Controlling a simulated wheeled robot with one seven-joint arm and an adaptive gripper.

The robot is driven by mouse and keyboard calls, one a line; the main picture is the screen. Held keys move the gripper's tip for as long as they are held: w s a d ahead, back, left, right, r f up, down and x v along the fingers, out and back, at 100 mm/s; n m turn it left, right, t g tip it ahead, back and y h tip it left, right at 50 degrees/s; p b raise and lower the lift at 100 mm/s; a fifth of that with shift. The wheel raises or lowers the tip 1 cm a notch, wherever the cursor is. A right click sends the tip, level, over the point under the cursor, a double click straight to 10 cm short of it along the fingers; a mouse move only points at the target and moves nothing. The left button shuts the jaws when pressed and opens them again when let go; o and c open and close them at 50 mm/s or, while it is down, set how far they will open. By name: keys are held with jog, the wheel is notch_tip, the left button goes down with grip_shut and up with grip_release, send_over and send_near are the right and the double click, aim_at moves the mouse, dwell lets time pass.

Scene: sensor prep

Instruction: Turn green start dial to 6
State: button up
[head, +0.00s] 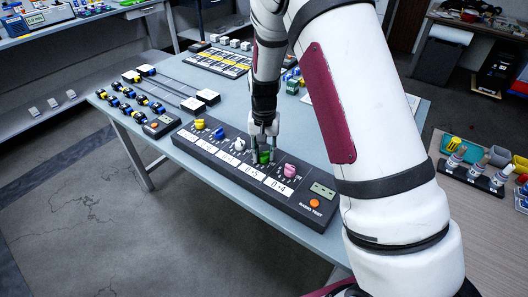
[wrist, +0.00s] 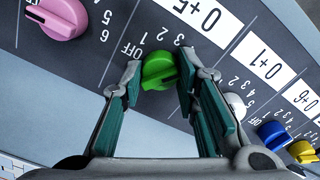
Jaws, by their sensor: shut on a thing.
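The green dial (head: 264,157) sits on the dark control panel (head: 213,161), between the white dial and the pink dial. In the wrist view, the green dial (wrist: 158,69) has a dark slot across its face. The numbers OFF, 1, 2 and 3 show around its upper side; higher marks are hidden by my fingers. I cannot tell exactly which mark it points to. My gripper (wrist: 161,78) is shut on the green dial, with one teal-padded finger on each side. In the head view my gripper (head: 263,148) comes down over it from above.
A pink dial (head: 290,170) is close on the right. White (head: 239,145), blue (head: 218,134) and yellow (head: 199,124) dials line the left. An orange button (head: 314,203) and small display (head: 322,190) are at the panel's right end. Cards like "0+5" (wrist: 200,18) lie along the panel.

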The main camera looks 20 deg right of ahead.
aim_at(264, 153)
jog(key=m, duration=0.5)
jog(key=shift+m, duration=0.3)
jog(key=m+p, duration=0.1)
jog(key=m, duration=0.3)
jog(key=shift+m, duration=0.4)
jog(key=o, duration=1.2)
jog(key=shift+c, duration=0.2)
notch_tip(264, 153, up, 12)
